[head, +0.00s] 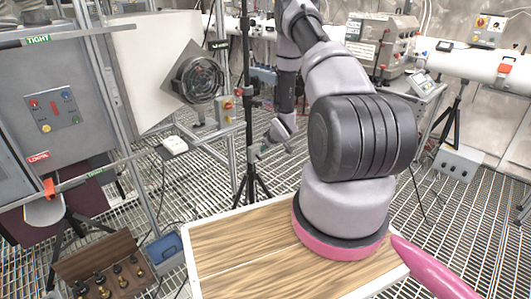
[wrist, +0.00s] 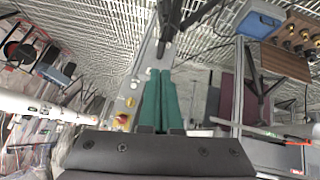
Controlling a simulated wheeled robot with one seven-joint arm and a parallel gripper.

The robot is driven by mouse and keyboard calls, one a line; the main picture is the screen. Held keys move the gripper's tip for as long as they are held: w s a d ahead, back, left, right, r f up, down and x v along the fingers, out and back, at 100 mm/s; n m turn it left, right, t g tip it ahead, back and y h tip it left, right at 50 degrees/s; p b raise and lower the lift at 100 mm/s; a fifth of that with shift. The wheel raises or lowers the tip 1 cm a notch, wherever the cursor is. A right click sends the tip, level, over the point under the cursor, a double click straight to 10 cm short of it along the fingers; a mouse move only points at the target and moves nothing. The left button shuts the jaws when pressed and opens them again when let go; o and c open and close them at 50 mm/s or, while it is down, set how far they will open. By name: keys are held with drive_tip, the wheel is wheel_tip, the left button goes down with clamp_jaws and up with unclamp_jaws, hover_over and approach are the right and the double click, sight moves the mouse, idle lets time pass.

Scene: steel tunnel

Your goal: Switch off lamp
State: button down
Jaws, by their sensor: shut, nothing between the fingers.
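A round black fixture that looks like the lamp (head: 197,78) is mounted on a tilted grey square plate at the upper left of the head view. I cannot tell whether it is lit. A small grey switch box with a red button on yellow (head: 226,103) sits on the frame just below and right of it. My gripper (head: 262,151) hangs low, right of the box and apart from it. In the wrist view its green fingers (wrist: 160,72) are together and empty. A red-and-yellow button (wrist: 122,118) on a grey box shows left of the fingers.
A black tripod pole (head: 247,100) stands between the fixture and my arm. A grey cabinet with coloured buttons (head: 53,108) is at the left. A wooden rack (head: 108,270) and blue box (head: 163,250) are low at the left. Grating floor is open in the middle.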

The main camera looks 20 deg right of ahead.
drive_tip(key=s+d+r, duration=0.1)
drive_tip(key=s+r, duration=0.2)
drive_tip(key=s, duration=0.5)
drive_tip(key=shift+d, duration=0.3)
drive_tip(key=shift+r, duration=0.2)
wheel_tip(320, 180, up, 32)
drive_tip(key=s+a+m+h, duration=0.2)
drive_tip(key=a+m+h, duration=0.1)
drive_tip(key=m, duration=0.2)
drive_tip(key=s+a+r+m+y, duration=0.1)
drive_tip(key=s+a+r, duration=0.3)
drive_tip(key=s+r, duration=0.2)
drive_tip(key=s+a+r+m+y, duration=0.1)
drive_tip(key=s+a+r, duration=0.3)
drive_tip(key=s, duration=0.7)
drive_tip(key=s+a+r+m+y, duration=0.1)
drive_tip(key=s+a+r, duration=0.3)
drive_tip(key=s+r, duration=0.4)
drive_tip(key=shift+s+a+r+m+g+y, duration=0.3)
drive_tip(key=shift+s+r+m+g+y, duration=0.1)
drive_tip(key=shift+s+m, duration=0.3)
